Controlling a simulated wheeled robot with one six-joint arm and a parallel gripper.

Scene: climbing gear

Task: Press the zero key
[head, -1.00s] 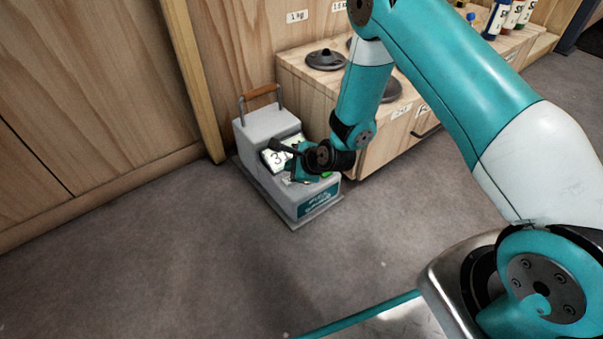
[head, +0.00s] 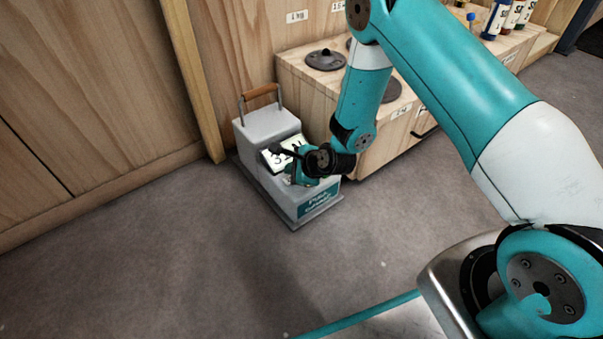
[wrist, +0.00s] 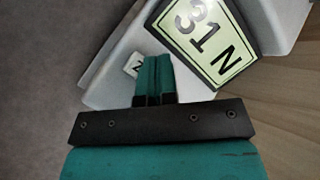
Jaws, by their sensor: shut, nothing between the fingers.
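A grey stepped instrument (head: 263,125) with an orange-topped handle stands on a base plate on the floor. Its sloped pale display shows "31 N" in the wrist view (wrist: 206,38) and is partly covered by my arm in the head view (head: 278,155). My gripper (head: 290,179) is over the instrument's lower step, just below the display. In the wrist view its teal fingers (wrist: 153,62) are shut and empty. A small white label (wrist: 133,65), with one character like a Z or 2 visible, lies beside the fingertips, the rest hidden behind them. No zero key is clearly visible; contact cannot be told.
A wooden bench (head: 310,93) with dark round weights (head: 325,60) stands close behind and right of the instrument. A wooden wall and post (head: 192,80) are at the back left. The grey floor (head: 150,250) in front is clear.

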